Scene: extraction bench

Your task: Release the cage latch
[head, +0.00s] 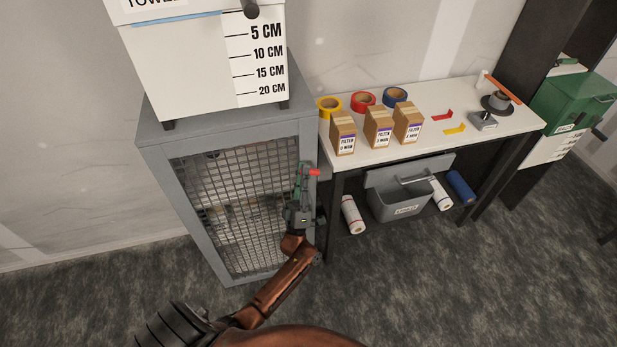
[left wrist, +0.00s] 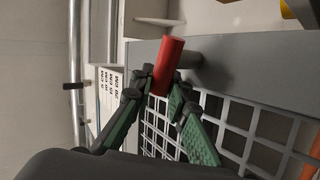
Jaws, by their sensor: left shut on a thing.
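The cage (head: 160,150) is a grey cabinet with a mesh door (head: 230,205), which looks closed. The red latch handle (head: 314,172) is at the door's upper right edge in the head view. My left gripper (head: 306,170) is at this handle. In the left wrist view the red latch handle (left wrist: 168,62) stands between the green fingers of my left gripper (left wrist: 163,85), which are shut on it. A grey post beside the handle shows at the cage frame (left wrist: 235,60). My right gripper is not in view.
A white towel box (head: 190,65) with a centimetre scale stands on the cage. A white table (head: 440,140) at the right holds tape rolls (head: 363,101) and filter boxes (head: 378,127). A grey bin (head: 400,200) sits below. Carpet in front is clear.

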